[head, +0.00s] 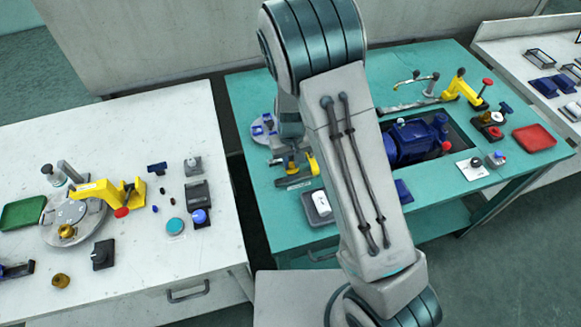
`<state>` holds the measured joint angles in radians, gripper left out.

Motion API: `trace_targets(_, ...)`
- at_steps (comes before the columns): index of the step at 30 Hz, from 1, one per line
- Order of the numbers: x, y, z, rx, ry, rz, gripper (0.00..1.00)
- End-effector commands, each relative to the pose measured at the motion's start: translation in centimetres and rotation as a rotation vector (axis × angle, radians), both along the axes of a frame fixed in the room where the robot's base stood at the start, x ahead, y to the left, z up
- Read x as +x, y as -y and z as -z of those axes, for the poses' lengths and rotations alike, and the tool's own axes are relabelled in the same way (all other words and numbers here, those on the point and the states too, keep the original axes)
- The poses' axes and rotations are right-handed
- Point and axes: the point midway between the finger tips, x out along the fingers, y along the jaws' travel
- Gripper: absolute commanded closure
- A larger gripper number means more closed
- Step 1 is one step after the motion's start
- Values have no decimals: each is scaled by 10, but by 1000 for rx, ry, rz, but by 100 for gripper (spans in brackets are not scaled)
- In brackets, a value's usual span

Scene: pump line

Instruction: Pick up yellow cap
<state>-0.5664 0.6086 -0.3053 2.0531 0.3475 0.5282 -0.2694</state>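Two small golden-yellow pieces that look like caps are on the white table at the left. One yellow cap (61,280) lies on the bare tabletop near the front. The other golden piece (66,231) sits on the grey round plate (88,222), beside a yellow clamp arm (105,192). I cannot tell from their shape which is the task's yellow cap. My arm crosses the middle of the view, over the teal table and well to the right of both pieces. My gripper's fingers do not show; my own arm links cover that area.
The white table (150,115) also holds a green tray (22,213), a black block (103,254), a teal button (175,226) and several small dark parts. A gap separates it from the teal table (250,95), which carries a blue pump (412,140) and a red tray (534,138).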

Motion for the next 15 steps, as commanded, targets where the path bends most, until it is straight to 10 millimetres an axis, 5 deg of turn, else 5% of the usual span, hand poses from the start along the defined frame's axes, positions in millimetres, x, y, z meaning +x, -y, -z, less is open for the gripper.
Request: trace_targets(15, 0, 0, -2, 0, 0, 0, 100)
